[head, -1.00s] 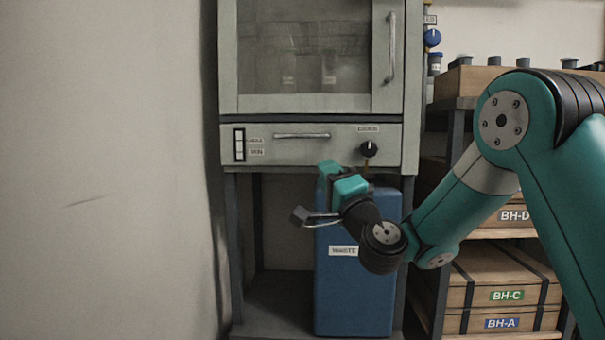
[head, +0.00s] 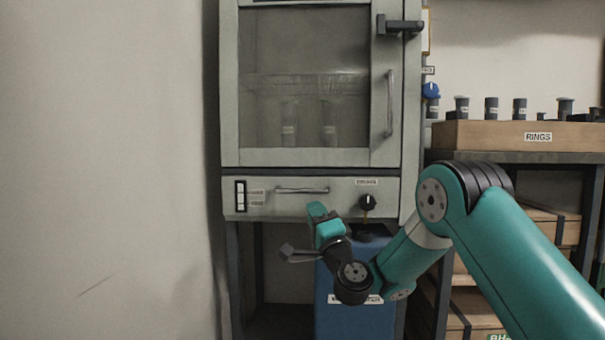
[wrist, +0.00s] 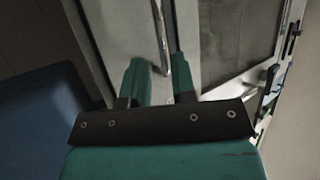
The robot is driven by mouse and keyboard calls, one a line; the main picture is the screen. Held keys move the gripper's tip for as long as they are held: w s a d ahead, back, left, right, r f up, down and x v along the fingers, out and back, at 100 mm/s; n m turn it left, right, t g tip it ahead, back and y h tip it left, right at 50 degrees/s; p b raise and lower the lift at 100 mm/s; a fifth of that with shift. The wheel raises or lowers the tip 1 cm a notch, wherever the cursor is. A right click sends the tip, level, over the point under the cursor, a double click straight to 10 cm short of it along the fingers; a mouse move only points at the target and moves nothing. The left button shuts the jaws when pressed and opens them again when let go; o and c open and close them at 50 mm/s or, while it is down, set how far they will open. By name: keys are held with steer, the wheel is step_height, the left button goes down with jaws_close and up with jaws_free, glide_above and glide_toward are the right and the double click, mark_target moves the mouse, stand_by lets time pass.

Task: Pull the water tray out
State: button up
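The water tray (head: 325,203) is a pale grey drawer front under the cabinet's glass door. It looks shut, flush with the cabinet. Its horizontal bar handle (head: 302,190) is just above and left of my gripper (head: 318,212) in the head view. In the wrist view the handle (wrist: 160,35) runs down to between the two teal fingertips of my gripper (wrist: 156,64). The fingers are apart, with a gap between them, and not closed on the handle. I cannot tell how far the fingertips are from the drawer front.
A black knob (head: 367,202) is on the panel's right and a switch (head: 240,195) on its left. A blue container (head: 350,300) stands below. The glass door (head: 305,80) above is shut. A shelf with a rings box (head: 480,138) is right; a bare wall is left.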

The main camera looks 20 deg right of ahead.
mark_target(304, 193)
steer(key=shift+r+p+x, duration=0.25)
steer(key=shift+p+x, duration=3.1)
steer(key=shift+p, duration=2.7)
steer(key=shift+w+a+r+p, duration=0.2)
steer(key=shift+w+p, duration=0.45)
steer(key=shift+p, duration=0.6)
steer(key=shift+w, duration=0.1)
jaws_close()
